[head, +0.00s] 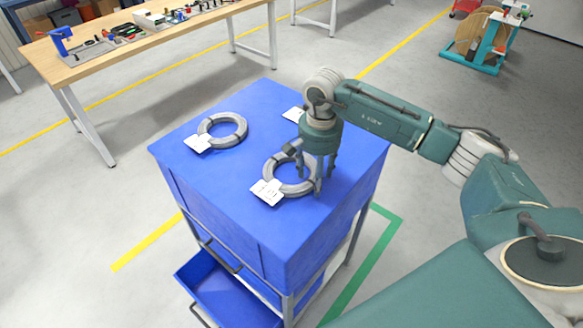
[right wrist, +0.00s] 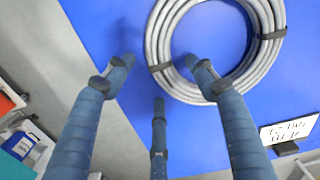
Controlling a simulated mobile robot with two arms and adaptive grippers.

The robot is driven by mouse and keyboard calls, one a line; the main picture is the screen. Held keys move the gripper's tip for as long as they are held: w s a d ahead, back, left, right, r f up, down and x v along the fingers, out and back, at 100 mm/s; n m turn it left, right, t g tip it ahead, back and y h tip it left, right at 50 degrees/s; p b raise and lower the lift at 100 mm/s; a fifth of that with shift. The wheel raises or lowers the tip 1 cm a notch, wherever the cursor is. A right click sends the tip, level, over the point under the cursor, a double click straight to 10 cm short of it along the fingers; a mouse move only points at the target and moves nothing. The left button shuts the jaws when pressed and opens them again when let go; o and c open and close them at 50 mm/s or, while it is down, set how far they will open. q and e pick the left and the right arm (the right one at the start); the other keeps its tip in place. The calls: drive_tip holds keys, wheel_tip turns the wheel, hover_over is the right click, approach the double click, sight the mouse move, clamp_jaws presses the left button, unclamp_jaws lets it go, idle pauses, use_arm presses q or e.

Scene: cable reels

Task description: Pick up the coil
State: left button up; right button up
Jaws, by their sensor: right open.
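A grey cable coil (head: 270,168) with dark bands and a white tag (head: 267,191) lies flat on the blue cart top (head: 235,175). It also shows in the right wrist view (right wrist: 156,42). A second grey coil (head: 241,130) with a white tag (head: 199,143) lies at the back left of the cart. My right gripper (head: 312,182) points down at the right side of the nearer coil. In the wrist view its three fingers (right wrist: 160,68) are spread and empty; one overlaps the coil's rim, another is over bare blue surface outside it. My left gripper is out of view.
Another white tag (head: 293,114) lies behind my right gripper, partly hidden. An open blue drawer (head: 225,295) juts out below the cart top. A wooden workbench (head: 100,62) with tools stands at the back left; a teal reel stand (head: 485,45) stands at the back right.

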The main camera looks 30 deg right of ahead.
drive_tip(key=shift+f, duration=0.3)
clamp_jaws()
drive_tip(key=shift+w+r, duration=0.1)
drive_tip(key=shift+r+b, duration=0.3)
drive_tip(key=shift+r, duration=0.25)
wheel_tip(320, 180, up, 19)
drive_tip(key=b, duration=0.2)
